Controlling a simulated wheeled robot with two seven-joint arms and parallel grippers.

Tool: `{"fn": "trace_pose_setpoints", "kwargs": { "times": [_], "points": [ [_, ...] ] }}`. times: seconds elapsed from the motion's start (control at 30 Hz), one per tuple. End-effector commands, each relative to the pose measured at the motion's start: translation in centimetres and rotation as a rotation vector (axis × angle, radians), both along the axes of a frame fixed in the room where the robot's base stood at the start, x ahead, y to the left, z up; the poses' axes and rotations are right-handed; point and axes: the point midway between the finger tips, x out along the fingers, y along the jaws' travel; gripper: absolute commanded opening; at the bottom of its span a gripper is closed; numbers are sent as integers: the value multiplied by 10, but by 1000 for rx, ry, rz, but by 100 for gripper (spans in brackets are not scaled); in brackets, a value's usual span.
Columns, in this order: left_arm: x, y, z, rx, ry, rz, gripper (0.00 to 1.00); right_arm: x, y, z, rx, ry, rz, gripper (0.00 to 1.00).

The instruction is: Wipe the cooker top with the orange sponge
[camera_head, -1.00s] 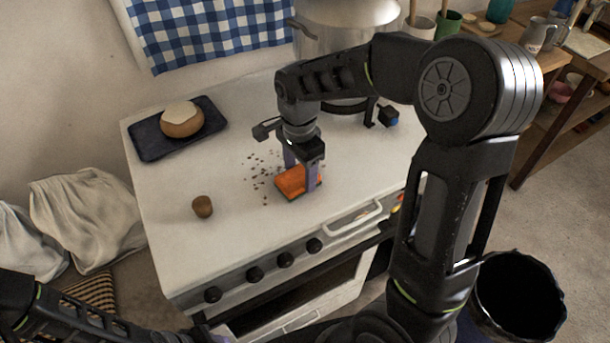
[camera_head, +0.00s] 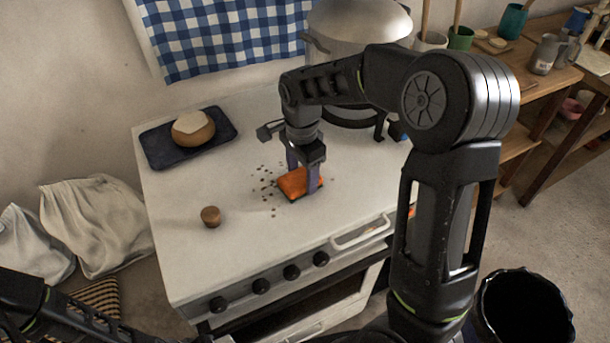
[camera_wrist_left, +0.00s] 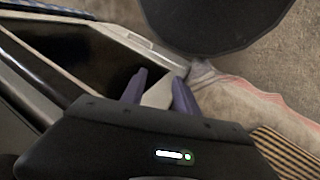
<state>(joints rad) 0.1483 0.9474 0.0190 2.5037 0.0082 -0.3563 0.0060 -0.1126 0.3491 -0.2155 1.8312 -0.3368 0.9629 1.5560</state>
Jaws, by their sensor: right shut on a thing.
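The orange sponge (camera_head: 294,184) is low at the cooker top (camera_head: 180,250), right beside a patch of scattered dark crumbs (camera_head: 266,182). My right gripper (camera_head: 303,178) points down and is shut on the sponge, one finger on either side. I cannot tell whether the sponge presses on the surface. My left gripper is away from the cooker top; in the left wrist view its two fingers (camera_wrist_left: 158,92) stand apart with no held thing visible between them.
A dark tray with a round loaf-like thing (camera_head: 193,128) lies back left on the cooker. A small brown cork-like piece (camera_head: 210,216) stands front left. A big pot (camera_head: 355,25) stands behind my right arm. A black bin (camera_head: 522,310) is on the floor at right.

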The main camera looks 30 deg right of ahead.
Motion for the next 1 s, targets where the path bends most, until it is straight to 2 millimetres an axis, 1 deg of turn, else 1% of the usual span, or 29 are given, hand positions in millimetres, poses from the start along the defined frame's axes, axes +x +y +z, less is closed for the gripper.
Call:
{"fn": "trace_pose_setpoints", "kwargs": {
  "times": [0.03,0.23,0.43,0.47,0.6,1.0],
  "points": [
    [-1,2,-12,5,13,7,36,0,0,-11,-1,1,0,23],
    [-1,2,-11,5,13,6,36,4,-1,-10,-1,2,-1,23],
    [-1,2,-6,6,13,7,36,20,-1,-9,-2,3,0,24],
    [-1,2,-6,6,13,7,36,22,-1,-8,-2,3,0,17],
    [-1,2,-4,6,13,7,36,31,-1,-8,-1,3,0,17],
    [-1,2,-2,5,11,5,36,34,-1,-6,-1,4,-1,17]
  ]
}}
